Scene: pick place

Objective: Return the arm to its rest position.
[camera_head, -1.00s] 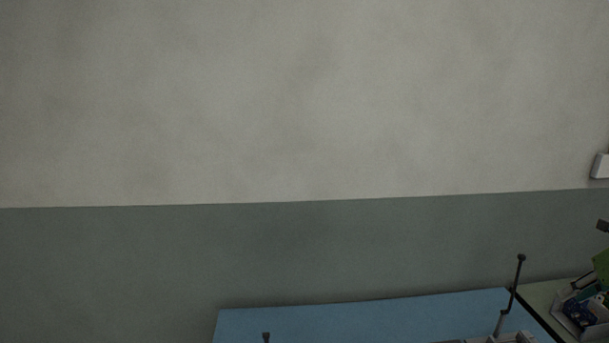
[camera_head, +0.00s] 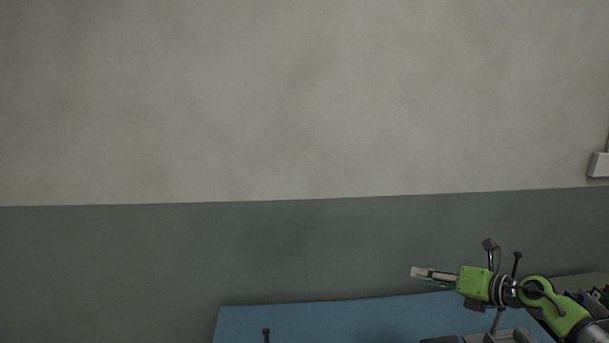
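My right arm comes in from the lower right, with green and dark links. My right gripper (camera_head: 420,273) points left above the right part of the blue table. Its fingers look close together and a pale tip shows at the end, but the view is too small to tell whether they are open or shut, or hold something. My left gripper is not in view.
The blue table (camera_head: 290,318) lies along the bottom edge. Grey container parts (camera_head: 513,336) show at its front right. A bin with small items (camera_head: 598,296) stands at the far right, partly behind my arm. A two-tone wall (camera_head: 300,120) fills the back.

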